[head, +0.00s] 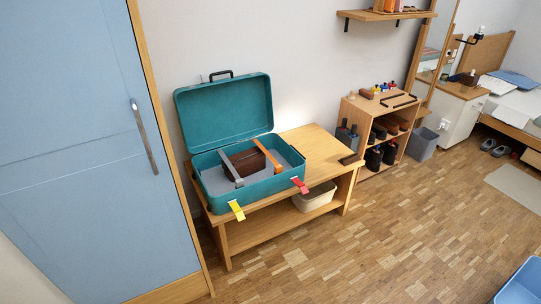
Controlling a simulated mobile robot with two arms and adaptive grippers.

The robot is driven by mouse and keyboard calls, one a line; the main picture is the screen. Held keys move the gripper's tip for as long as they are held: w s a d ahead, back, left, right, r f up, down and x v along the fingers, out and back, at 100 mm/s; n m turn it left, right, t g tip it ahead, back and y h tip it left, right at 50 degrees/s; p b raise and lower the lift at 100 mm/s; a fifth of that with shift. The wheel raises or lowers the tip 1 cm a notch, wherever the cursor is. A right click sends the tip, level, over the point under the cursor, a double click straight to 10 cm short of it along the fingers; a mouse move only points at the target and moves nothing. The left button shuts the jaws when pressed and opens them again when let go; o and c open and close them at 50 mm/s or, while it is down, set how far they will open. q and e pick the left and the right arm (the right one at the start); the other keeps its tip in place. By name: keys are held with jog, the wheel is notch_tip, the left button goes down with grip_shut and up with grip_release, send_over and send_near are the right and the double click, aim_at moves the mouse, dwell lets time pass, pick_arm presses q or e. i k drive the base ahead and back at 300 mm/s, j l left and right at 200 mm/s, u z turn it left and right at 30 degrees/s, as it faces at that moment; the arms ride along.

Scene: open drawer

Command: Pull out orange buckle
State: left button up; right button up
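An open teal suitcase (205,205) sits on a low wooden bench, its lid (225,108) raised toward the wall. Inside, an orange strap (267,156) and a grey strap (231,167) run across the case, with a brown item (247,163) between and partly under them. A red-orange tab (300,186) hangs at the right of the front edge, and a yellow tab (237,210) hangs at the left. I cannot tell whether the orange buckle is the strap or the red-orange tab. Neither of my grippers is in view.
The bench (320,146) has bare top to the right of the case and a white basket (316,198) on its lower shelf. A blue door (80,150) stands at left, a wooden shoe rack (382,110) at right. Part of a blue bin (523,285) shows lower right. The floor in front is clear.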

aim_at(278, 169)
jog(key=i+u, duration=0.1)
jog(key=i, duration=0.6)
jog(key=i+l, duration=0.1)
jog(key=i, duration=0.6)
jog(key=i+l+u, duration=0.15)
jog(key=i, duration=0.5)
jog(key=i+j, duration=0.05)
